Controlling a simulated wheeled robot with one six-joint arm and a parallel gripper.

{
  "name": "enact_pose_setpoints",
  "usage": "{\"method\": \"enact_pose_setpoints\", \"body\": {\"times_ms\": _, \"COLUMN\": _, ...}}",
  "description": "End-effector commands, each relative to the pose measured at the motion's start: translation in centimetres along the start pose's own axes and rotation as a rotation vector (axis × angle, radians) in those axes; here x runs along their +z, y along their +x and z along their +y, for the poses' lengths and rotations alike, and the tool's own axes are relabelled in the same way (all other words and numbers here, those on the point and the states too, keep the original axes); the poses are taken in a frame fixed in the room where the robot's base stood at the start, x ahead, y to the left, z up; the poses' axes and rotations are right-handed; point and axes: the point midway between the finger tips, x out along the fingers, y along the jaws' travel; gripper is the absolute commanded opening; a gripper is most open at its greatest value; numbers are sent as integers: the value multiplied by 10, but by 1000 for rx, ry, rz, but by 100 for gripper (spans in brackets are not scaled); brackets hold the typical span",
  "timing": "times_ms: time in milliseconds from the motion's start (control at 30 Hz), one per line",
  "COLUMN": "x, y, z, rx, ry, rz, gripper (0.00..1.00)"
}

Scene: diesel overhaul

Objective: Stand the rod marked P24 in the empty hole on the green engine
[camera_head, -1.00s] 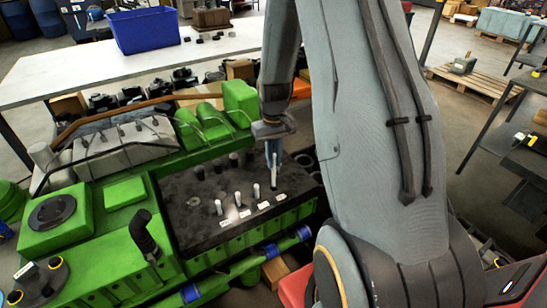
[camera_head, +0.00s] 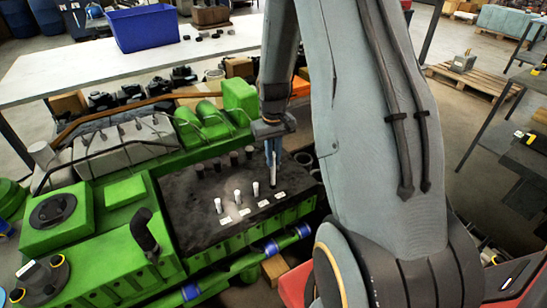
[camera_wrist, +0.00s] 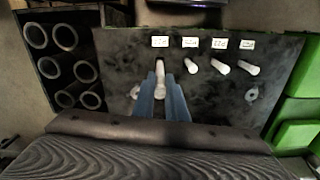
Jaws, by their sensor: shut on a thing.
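My gripper (camera_head: 273,160) is over the right end of the black top of the green engine (camera_head: 188,222). Its blue fingers are shut on a pale rod (camera_wrist: 160,85), held upright or nearly so. The rod's lower end is at the deck, in line with the rightmost label in the head view; whether it is inside the hole is hidden. In the wrist view its label (camera_wrist: 160,42) is too small to read surely. Three other white-topped rods (camera_head: 218,205) (camera_head: 237,198) (camera_head: 255,189) stand in the same row, to the left in the head view.
Several dark stubs (camera_head: 216,165) stand in a row behind the rods. A holder with several round tubes (camera_wrist: 68,67) is beside the deck in the wrist view. A blue bin (camera_head: 143,28) stands on the white table (camera_head: 60,75) behind. Blue-banded green pipework (camera_head: 235,266) runs along the engine's front.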

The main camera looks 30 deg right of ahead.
Motion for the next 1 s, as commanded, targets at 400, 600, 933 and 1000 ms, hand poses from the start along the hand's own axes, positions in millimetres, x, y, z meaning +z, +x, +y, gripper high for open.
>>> {"method": "enact_pose_setpoints", "body": {"times_ms": 400, "x": 0, "y": 9, "z": 0, "rx": 0, "ry": 0, "rz": 0, "gripper": 0}}
{"method": "enact_pose_setpoints", "body": {"times_ms": 600, "x": 0, "y": 16, "z": 0, "rx": 0, "ry": 0, "rz": -1, "gripper": 0}}
{"method": "enact_pose_setpoints", "body": {"times_ms": 933, "x": 0, "y": 26, "z": 0, "rx": 0, "ry": 0, "rz": -1, "gripper": 0}}
{"method": "enact_pose_setpoints", "body": {"times_ms": 1000, "x": 0, "y": 28, "z": 0, "rx": 0, "ry": 0, "rz": -1, "gripper": 0}}
